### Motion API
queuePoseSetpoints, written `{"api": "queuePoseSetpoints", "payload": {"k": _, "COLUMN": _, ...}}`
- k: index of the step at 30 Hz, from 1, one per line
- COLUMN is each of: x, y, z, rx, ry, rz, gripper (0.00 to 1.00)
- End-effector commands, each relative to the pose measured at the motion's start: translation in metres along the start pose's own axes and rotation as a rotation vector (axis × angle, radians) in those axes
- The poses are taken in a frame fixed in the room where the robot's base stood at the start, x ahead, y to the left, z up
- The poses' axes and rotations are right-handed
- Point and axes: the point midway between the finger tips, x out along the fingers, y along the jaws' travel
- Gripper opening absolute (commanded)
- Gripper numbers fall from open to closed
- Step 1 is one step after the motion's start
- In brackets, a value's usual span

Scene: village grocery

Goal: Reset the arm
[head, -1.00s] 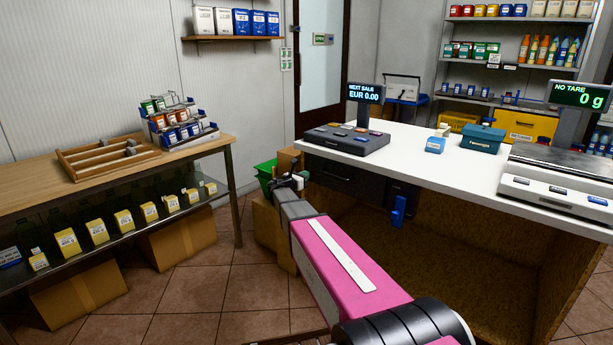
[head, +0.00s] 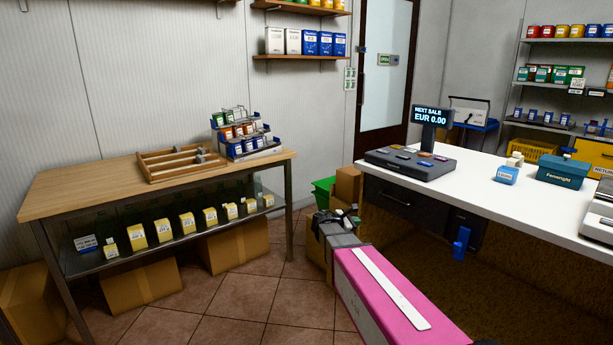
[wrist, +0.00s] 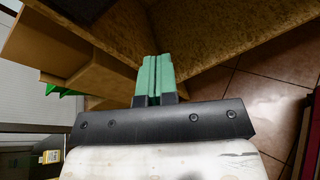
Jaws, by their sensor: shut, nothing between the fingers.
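My arm, with a pink link, reaches forward from the bottom right of the head view. My gripper (head: 338,214) is at its far end, below the white counter's top and in front of cardboard boxes. In the wrist view the two green fingers of my gripper (wrist: 155,76) lie side by side, closed together with nothing between them. Beyond them are the brown board panels of the counter (wrist: 215,35).
The white counter (head: 480,205) with a cash register (head: 410,162) stands on the right. A wooden table (head: 100,188) with a lower shelf of yellow packs stands on the left. Cardboard boxes (head: 348,185) and a green crate (head: 322,190) are between them. Tiled floor (head: 250,300) is open in front.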

Motion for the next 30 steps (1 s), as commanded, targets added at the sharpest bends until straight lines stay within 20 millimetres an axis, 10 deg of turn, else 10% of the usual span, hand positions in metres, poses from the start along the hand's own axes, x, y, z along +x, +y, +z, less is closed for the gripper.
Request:
{"api": "queuePoseSetpoints", "payload": {"k": 15, "x": -0.058, "y": -0.201, "z": -0.068, "rx": 1.054, "ry": 0.458, "rz": -0.809, "gripper": 0.00}}
{"api": "queuePoseSetpoints", "payload": {"k": 30, "x": -0.121, "y": -0.247, "z": -0.086, "rx": 1.472, "ry": 0.494, "rz": -1.350, "gripper": 0.00}}
